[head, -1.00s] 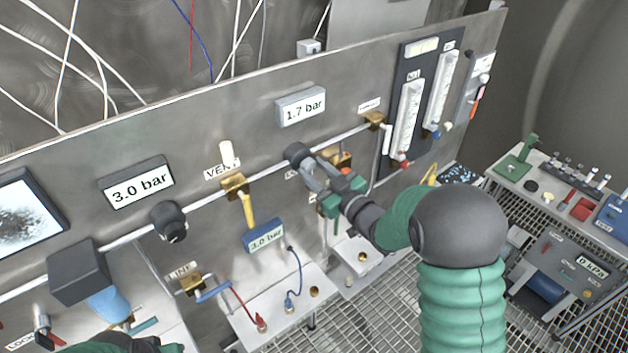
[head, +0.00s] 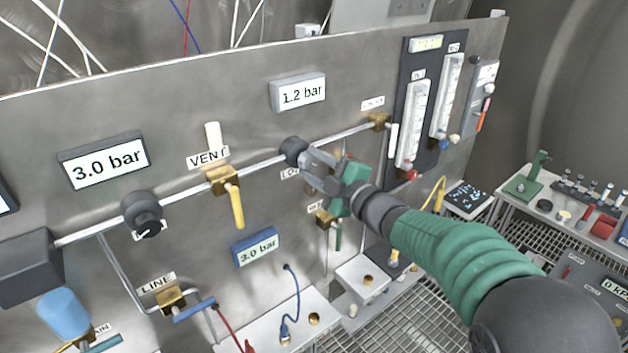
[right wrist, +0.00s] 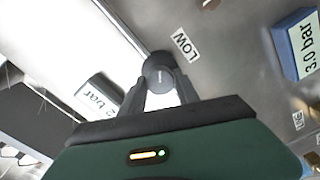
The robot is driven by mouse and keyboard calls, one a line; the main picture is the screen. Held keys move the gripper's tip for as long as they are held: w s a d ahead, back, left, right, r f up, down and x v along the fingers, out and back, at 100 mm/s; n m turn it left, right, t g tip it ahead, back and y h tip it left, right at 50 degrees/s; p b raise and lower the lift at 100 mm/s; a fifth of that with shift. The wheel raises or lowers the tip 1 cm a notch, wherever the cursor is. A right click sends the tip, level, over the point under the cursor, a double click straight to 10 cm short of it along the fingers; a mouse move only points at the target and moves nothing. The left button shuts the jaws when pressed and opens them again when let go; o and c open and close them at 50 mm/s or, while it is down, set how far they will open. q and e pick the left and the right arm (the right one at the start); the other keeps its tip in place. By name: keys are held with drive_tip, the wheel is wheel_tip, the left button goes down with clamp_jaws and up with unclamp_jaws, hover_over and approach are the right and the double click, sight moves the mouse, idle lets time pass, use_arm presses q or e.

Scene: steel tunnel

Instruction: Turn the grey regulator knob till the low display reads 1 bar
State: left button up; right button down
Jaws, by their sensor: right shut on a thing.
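The grey regulator knob (head: 294,150) sits on the pipe across the steel panel, with the LOW label beside it partly hidden by my gripper. My right gripper (head: 308,156) is shut on this knob, its arm coming in from the lower right. In the right wrist view the round dark knob (right wrist: 160,72) is between the two fingers, near the LOW label (right wrist: 186,45). The low display (head: 299,93), above the knob, reads 1.2 bar. It shows partly and tilted in the right wrist view (right wrist: 98,97). My left gripper is not in view.
Another dark knob (head: 143,213) is on the pipe at left, under a display (head: 104,163) reading 3.0 bar. A yellow-handled VENT valve (head: 236,207) and a blue display (head: 256,247) reading 3.0 bar lie between. Flow meters (head: 414,125) stand at right.

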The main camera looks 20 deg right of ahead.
drive_tip(key=shift+f+n+b, duration=0.2)
drive_tip(key=shift+n+b, duration=0.9)
drive_tip(key=c, duration=1.1)
unclamp_jaws()
drive_tip(key=shift+c, duration=0.2)
drive_tip(key=shift+o, duration=1.2)
drive_tip(key=shift+r, duration=0.1)
drive_tip(key=shift+s, duration=0.1)
drive_tip(key=b+v, duration=0.2)
drive_tip(key=v, duration=1.4)
drive_tip(key=shift+s, duration=0.3)
